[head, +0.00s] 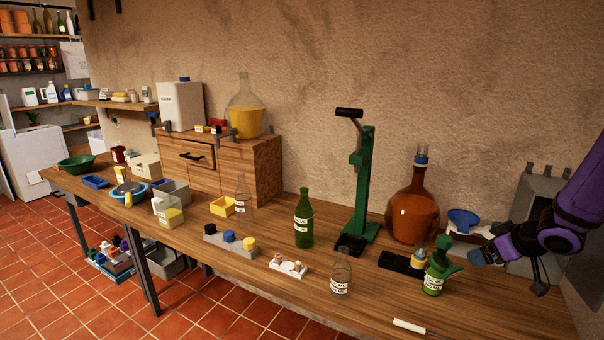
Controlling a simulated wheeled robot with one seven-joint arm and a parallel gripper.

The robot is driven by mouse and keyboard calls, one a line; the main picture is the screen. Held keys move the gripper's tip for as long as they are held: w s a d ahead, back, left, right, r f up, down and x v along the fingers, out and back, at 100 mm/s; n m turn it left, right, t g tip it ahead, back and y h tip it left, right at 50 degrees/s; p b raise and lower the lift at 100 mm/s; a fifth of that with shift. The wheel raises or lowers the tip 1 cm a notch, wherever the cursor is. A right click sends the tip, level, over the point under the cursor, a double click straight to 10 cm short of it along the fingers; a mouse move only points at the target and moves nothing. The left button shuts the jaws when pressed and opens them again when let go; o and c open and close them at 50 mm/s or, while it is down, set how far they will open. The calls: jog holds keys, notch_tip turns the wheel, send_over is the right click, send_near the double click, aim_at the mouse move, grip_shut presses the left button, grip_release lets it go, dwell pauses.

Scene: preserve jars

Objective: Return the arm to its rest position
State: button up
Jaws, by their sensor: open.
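My purple arm (582,200) reaches in from the right edge of the head view. My gripper (512,272) is at the right end of the bench, above the wooden top and to the right of a small green jug (437,272). It is open, and I see nothing held in it. A gap shows between it and the jug, though depth is hard to judge. Part of the gripper blends into the dark background.
A grey metal box (537,196) stands behind my arm, close to the wall. A blue funnel-like bowl (463,219), an amber demijohn (413,215) and a green press (363,190) stand leftward. A clear bottle (341,272) and white stick (409,326) are near the front edge.

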jog(key=s+a+r+m+g+h, duration=0.1)
jog(key=s+a+r+m+h, duration=0.15)
jog(key=r, duration=0.65)
jog(key=s+a+r+m+h, duration=0.1)
jog(key=s+a+r+h, duration=0.3)
jog(key=r, duration=0.4)
jog(key=s+a+r+g+y, duration=0.1)
jog(key=s+a+r+y, duration=0.1)
jog(key=s+a, duration=0.4)
jog(key=s+a+r+g+y, duration=0.1)
jog(key=s+a+r+y, duration=0.1)
jog(key=s+a, duration=0.5)
jog(key=s+r, duration=0.1)
jog(key=s, duration=0.3)
jog(key=shift+a+r, duration=0.25)
jog(key=shift+r, duration=0.1)
